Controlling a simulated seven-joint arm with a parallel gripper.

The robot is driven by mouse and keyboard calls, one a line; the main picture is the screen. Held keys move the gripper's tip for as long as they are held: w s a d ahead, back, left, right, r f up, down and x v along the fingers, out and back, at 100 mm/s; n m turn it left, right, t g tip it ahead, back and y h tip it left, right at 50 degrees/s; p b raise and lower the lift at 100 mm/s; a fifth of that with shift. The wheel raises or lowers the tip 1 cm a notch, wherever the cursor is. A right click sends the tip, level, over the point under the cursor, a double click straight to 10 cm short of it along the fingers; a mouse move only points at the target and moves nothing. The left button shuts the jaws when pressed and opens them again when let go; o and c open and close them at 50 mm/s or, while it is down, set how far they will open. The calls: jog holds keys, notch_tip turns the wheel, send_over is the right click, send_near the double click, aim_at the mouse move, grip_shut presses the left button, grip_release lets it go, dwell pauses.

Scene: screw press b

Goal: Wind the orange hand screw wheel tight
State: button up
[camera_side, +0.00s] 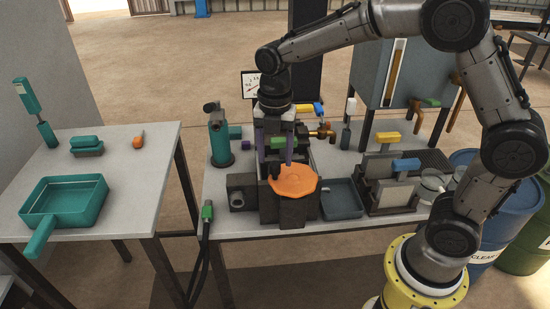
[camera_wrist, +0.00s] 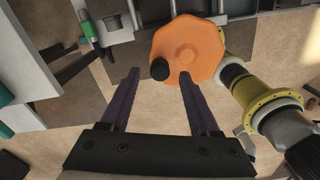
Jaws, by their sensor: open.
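The orange hand screw wheel (camera_side: 293,181) lies flat on top of a dark press block at the front of the bench. In the wrist view the wheel (camera_wrist: 190,48) is a many-sided disc with a round black knob (camera_wrist: 159,69) near its edge. My gripper (camera_side: 276,162) points down at the wheel's back left edge, its purple fingers apart. In the wrist view my gripper (camera_wrist: 158,75) is open and empty, and the knob shows between its two fingertips. I cannot tell how far above the knob the tips are.
A dark tray (camera_side: 342,205) stands right of the press, and a plate stand (camera_side: 390,185) beyond it. A teal cylinder (camera_side: 221,140) stands behind left. A separate table on the left holds a teal pan (camera_side: 65,198). The bench front is narrow.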

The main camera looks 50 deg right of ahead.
jog(key=shift+f, duration=0.75)
jog(key=shift+c, duration=0.3)
grip_shut()
